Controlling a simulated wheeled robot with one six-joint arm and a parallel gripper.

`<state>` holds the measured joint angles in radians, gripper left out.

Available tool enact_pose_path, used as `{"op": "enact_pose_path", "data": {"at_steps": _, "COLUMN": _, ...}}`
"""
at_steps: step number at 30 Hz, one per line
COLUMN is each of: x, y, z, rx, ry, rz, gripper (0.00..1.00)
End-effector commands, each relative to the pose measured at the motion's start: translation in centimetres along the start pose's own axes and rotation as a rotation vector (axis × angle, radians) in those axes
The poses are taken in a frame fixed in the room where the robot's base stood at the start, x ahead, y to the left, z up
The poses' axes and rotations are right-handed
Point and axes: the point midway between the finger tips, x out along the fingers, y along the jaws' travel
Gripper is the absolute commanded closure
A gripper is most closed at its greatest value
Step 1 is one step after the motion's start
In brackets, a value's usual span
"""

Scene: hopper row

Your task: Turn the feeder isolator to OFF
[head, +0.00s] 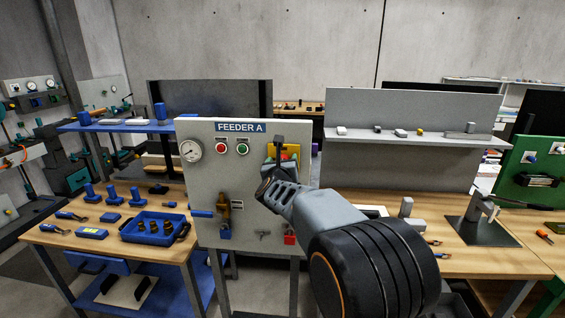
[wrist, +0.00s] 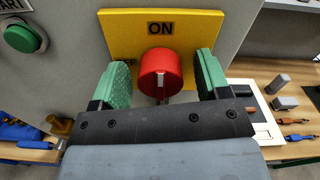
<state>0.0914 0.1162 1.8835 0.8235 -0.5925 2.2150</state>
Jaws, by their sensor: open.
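The feeder isolator is a red rotary knob (wrist: 160,73) on a yellow plate (wrist: 110,27) with the word ON above it. In the head view, my gripper (head: 280,152) is at the yellow plate (head: 291,150) on the FEEDER A panel (head: 212,165). My arm covers most of the isolator there.
The panel carries a gauge (head: 191,150), a red button (head: 222,144), a green button (head: 242,148), a brass valve (head: 224,208) with a blue handle and a red padlock (head: 289,239). Workbenches with a blue tray (head: 130,234) and tools stand on both sides.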

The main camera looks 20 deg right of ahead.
Motion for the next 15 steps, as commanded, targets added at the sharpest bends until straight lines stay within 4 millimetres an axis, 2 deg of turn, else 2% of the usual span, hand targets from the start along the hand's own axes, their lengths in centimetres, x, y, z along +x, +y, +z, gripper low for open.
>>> {"op": "enact_pose_path", "data": {"at_steps": 6, "x": 0.02, "y": 0.0, "z": -0.02, "rx": 0.0, "ry": 0.0, "rz": 0.0, "gripper": 0.31}}
{"op": "enact_pose_path", "data": {"at_steps": 15, "x": 0.0, "y": 0.01, "z": -0.01, "rx": 0.0, "ry": 0.0, "rz": 0.0, "gripper": 0.58}}
